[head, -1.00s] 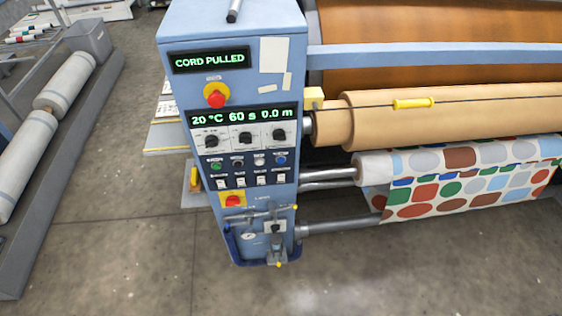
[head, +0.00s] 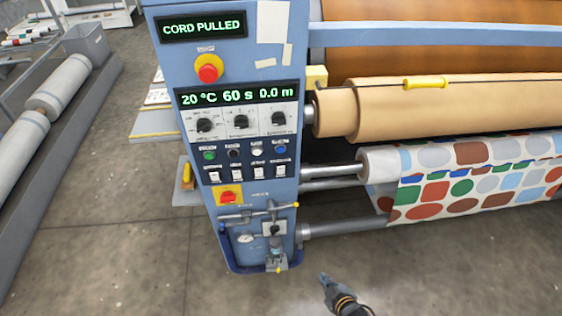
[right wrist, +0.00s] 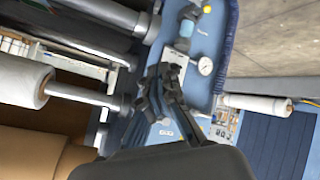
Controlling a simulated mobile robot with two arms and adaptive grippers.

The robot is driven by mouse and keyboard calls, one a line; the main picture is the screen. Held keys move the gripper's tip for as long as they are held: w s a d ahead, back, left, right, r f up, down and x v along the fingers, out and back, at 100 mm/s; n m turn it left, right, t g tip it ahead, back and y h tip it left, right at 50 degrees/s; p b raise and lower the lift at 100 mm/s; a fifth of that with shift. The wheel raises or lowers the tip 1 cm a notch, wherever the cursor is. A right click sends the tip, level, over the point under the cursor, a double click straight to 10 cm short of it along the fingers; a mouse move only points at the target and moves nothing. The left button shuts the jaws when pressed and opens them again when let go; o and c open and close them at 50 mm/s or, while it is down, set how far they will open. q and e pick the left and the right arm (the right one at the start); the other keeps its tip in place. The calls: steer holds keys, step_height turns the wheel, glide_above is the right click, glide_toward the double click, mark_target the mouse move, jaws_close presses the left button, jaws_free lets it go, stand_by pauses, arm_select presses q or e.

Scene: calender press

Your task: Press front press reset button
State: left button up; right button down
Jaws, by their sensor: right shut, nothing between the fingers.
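The blue press control panel (head: 190,50) stands in front of me, its upper display (head: 201,27) reading "CORD PULLED". A row of small buttons sits below the dials: green (head: 209,155), black (head: 234,153), white (head: 257,152) and blue (head: 280,149). Their labels are too small to read, so I cannot tell which one is reset. My right gripper (head: 325,281) is shut and empty, low and to the right of the panel's foot, apart from the buttons. In the right wrist view its dark fingers (right wrist: 150,92) show before the blue panel. My left gripper is not in view.
A red emergency button (head: 208,69) sits high on the panel and a red switch (head: 228,197) lower down. A valve and gauge (head: 245,239) are near its base. Rollers with patterned fabric (head: 470,180) extend right. The floor in front is clear.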

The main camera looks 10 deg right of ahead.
steer(key=w+a+r+n+t+y+b, duration=0.25)
steer(key=w+r+n+t+b, duration=0.2)
steer(key=w+r, duration=0.45)
steer(key=n+t+y+b, duration=0.5)
steer(key=n+b, duration=0.3)
steer(key=b, duration=0.1)
glide_toward(281, 150)
step_height(281, 150, down, 5)
steer(key=s+a, duration=0.2)
arm_select(q)
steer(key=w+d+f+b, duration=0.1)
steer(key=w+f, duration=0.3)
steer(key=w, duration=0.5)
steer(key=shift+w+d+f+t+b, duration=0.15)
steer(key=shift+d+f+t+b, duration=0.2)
steer(key=shift+b, duration=0.4)
arm_select(e)
step_height(281, 150, up, 8)
steer(key=s+a+n+y, duration=0.1)
steer(key=s+n+y, duration=0.1)
steer(key=n+y, duration=0.2)
steer(key=shift+s+a+f+t, duration=0.25)
steer(key=shift+a+t, duration=0.05)
steer(key=shift+t, duration=0.05)
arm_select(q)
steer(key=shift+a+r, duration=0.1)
arm_select(e)
steer(key=shift+w, duration=0.1)
